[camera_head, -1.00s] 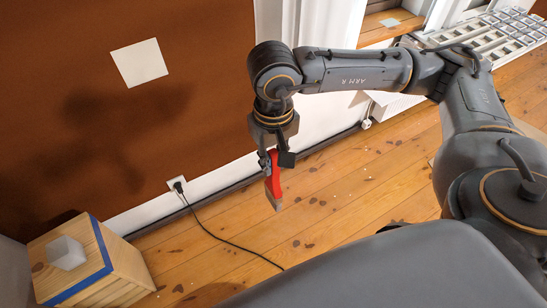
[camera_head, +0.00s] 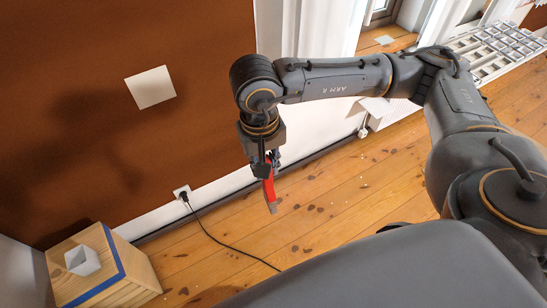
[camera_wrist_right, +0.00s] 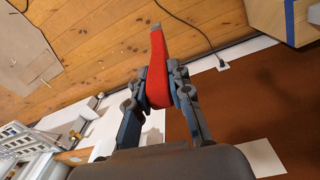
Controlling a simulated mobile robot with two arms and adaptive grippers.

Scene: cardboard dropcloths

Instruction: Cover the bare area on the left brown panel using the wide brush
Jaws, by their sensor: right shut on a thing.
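The brown panel (camera_head: 60,150) fills the left of the head view, with one pale, unpainted square, the bare area (camera_head: 150,87), on it. The bare area also shows at the lower right of the right wrist view (camera_wrist_right: 262,158). The gripper is right of and below the bare area, apart from the panel. My left gripper is not in view.
A wooden box (camera_head: 130,275) with blue tape and a white block (camera_head: 82,261) on top stands at lower left. A black cord (camera_head: 225,240) runs from a wall socket (camera_head: 182,192) across the wood floor. A radiator (camera_head: 490,45) is at upper right. Cardboard (camera_wrist_right: 20,45) lies on the floor.

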